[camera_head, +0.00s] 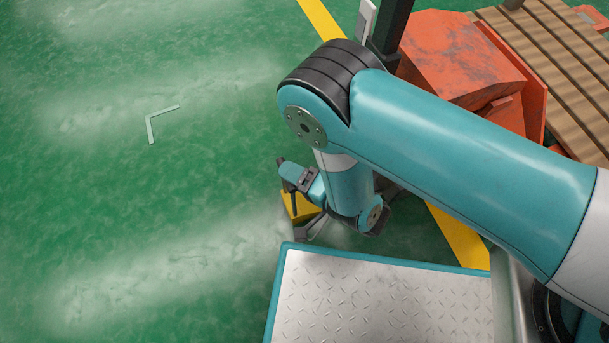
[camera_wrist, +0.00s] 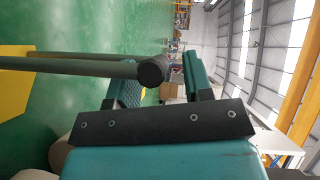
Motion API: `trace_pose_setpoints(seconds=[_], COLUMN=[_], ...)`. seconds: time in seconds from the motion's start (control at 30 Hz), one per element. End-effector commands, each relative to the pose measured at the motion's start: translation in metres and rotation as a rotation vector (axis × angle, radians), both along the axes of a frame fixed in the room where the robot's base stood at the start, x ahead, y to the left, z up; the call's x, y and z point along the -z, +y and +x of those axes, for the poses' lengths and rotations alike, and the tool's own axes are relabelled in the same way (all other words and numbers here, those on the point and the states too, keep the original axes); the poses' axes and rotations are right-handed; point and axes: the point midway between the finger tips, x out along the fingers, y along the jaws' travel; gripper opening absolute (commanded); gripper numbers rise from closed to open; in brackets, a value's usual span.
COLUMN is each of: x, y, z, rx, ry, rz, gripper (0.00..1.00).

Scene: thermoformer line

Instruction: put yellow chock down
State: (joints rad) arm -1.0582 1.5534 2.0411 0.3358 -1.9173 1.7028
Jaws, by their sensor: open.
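The yellow chock (camera_head: 300,208) sits low by the green floor in the head view, just left of my wrist and partly hidden by my gripper. My gripper (camera_head: 302,181) is right above and against it in that view; whether they touch cannot be told. In the wrist view my gripper (camera_wrist: 160,82) has its two teal fingers spread apart. A dark rod with a black round end (camera_wrist: 151,71) reaches in from the left and ends between the fingers. Yellow surface (camera_wrist: 14,62) shows at the left edge there, perhaps the chock.
A teal-edged metal tread plate (camera_head: 385,303) is close in front, below the gripper. An orange-red machine part (camera_head: 455,62) and a slatted wooden pallet (camera_head: 555,55) stand at the upper right. A yellow floor line (camera_head: 457,237) passes behind my arm. The green floor to the left is open, with a pale corner mark (camera_head: 152,125).

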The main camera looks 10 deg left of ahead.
Motion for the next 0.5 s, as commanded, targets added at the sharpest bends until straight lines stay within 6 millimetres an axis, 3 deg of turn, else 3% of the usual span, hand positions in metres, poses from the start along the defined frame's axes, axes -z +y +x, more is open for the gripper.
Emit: trace_pose_setpoints(seconds=[0.1,0.5], x=[-0.008,-0.014], y=[-0.018,-0.033], z=[-0.007,-0.013], rx=[0.002,0.001], ry=[0.002,0.001], rz=[-0.004,-0.003], gripper=[0.47,0.47])
